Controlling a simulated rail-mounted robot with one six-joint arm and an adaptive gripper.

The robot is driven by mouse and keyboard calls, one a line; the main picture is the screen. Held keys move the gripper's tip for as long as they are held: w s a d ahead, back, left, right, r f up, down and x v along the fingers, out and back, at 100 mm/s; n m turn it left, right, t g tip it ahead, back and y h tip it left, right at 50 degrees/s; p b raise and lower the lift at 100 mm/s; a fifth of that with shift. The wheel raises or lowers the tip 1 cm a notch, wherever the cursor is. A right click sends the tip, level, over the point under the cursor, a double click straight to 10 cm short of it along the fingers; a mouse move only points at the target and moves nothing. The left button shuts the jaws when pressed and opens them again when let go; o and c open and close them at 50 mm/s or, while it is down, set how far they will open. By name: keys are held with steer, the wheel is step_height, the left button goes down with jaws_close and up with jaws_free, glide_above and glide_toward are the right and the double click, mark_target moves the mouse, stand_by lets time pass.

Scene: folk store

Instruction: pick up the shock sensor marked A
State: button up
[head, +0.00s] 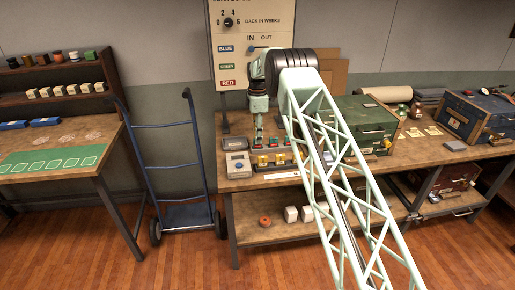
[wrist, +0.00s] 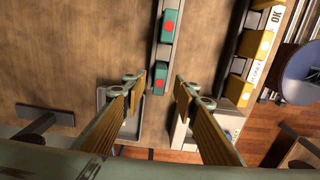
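Small green blocks with red round marks sit in a narrow rack; one green block (wrist: 167,53) shows in the wrist view just beyond my gripper. Yellow blocks (wrist: 238,90) with pale round marks sit in a second rack to the right, and they also show in the head view (head: 280,158). I cannot read a letter A on any block, so I cannot tell which one is the sensor marked A. My gripper (wrist: 158,84) is open and empty, its two fingers apart above the workbench. In the head view my gripper (head: 259,134) hangs over the racks, partly hiding the blocks.
A grey box with a round dial (head: 238,163) stands left of the yellow blocks. A green chest (head: 362,118) stands right on the workbench (head: 232,184). Behind is a sign board (head: 240,42). A blue hand truck (head: 165,125) stands left of the bench.

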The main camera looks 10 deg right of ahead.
steer(key=shift+f, duration=1.25)
steer(key=shift+c, duration=0.6)
jaws_close()
